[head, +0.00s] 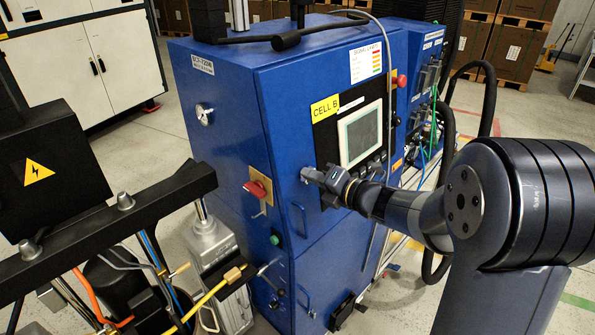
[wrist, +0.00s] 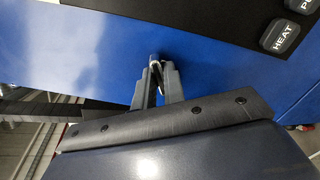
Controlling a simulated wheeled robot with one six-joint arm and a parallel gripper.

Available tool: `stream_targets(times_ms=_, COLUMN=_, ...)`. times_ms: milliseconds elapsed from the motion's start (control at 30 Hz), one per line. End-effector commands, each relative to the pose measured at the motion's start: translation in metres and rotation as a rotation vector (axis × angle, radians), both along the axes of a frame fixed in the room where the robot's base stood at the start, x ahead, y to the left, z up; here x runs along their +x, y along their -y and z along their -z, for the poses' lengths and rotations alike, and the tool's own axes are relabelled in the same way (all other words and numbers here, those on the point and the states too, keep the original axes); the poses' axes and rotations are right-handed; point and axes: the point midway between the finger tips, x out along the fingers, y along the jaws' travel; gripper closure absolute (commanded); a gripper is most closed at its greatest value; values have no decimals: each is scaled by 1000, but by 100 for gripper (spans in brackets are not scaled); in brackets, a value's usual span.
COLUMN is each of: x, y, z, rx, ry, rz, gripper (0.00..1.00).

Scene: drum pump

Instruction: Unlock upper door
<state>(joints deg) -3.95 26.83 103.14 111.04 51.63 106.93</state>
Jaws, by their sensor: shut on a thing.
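The blue cabinet's upper door (head: 285,115) faces forward and right and looks closed. It carries a screen panel (head: 361,134) and a yellow CELL 6 label (head: 325,107). My gripper (head: 308,174) is at the left edge of this door, below the label. In the wrist view my gripper (wrist: 156,68) has its two fingers close together on a small light metal lock piece (wrist: 155,59) against the blue door surface. The fingers hide most of this piece, so its exact shape and turn cannot be told.
A red rotary switch (head: 258,188) on a yellow plate sits left of my gripper on the cabinet side. A blue handle (head: 298,219) is below it. HEAT buttons (wrist: 281,36) are close by in the wrist view. A black beam (head: 110,225) stands at left front.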

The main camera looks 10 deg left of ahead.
Motion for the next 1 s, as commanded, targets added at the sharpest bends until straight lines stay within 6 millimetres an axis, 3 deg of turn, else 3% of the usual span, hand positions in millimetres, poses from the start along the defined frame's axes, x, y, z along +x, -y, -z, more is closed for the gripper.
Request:
stream_targets(times_ms=267, x=0, y=0, z=1, rx=11, ry=-15, rz=4, gripper=100)
stream_targets(times_ms=600, x=0, y=0, z=1, rx=193, ry=-249, rz=59, gripper=100)
stream_targets(times_ms=1000, x=0, y=0, z=1, rx=227, ry=-292, rz=69, gripper=100)
